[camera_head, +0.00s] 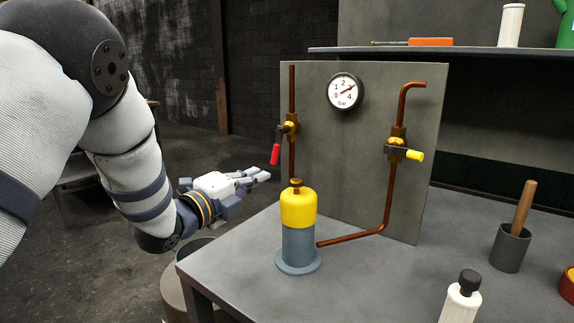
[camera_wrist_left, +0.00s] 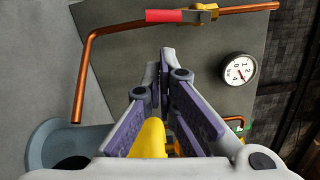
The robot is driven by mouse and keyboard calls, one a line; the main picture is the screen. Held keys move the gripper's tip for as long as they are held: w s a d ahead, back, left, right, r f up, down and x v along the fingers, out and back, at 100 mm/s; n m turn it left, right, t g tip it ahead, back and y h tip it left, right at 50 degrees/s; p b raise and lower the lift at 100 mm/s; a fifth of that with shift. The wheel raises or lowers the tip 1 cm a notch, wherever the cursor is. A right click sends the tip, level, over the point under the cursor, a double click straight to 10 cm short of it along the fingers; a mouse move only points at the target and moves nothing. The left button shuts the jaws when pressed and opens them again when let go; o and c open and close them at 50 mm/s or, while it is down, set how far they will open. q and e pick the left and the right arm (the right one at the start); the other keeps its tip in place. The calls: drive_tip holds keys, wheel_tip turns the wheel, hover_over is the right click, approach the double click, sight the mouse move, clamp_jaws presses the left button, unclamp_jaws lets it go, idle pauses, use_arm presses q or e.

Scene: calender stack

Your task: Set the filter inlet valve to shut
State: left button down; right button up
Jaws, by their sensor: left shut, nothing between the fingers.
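The panel has a valve with a red handle (camera_head: 275,154) on the left pipe; it hangs down, slightly tilted from the pipe. A valve with a yellow handle (camera_head: 414,155) sits on the right pipe, its handle pointing sideways across it. No label shows which is the inlet. The yellow and blue filter (camera_head: 299,212) stands on the table. My left gripper (camera_head: 265,174) is shut and empty, left of the filter and just below the red handle. My right gripper is out of view.
The pressure gauge (camera_head: 345,91) is on the grey panel (camera_head: 350,150) between the pipes. A white bottle (camera_head: 461,299) and a dark cup with a wooden handle (camera_head: 510,249) stand on the table at the right. A shelf (camera_head: 470,50) is behind.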

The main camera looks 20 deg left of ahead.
sight(276, 147)
use_arm(q)
drive_tip(key=b+x, duration=0.1)
drive_tip(key=x, duration=0.8)
drive_tip(key=shift+w, duration=0.3)
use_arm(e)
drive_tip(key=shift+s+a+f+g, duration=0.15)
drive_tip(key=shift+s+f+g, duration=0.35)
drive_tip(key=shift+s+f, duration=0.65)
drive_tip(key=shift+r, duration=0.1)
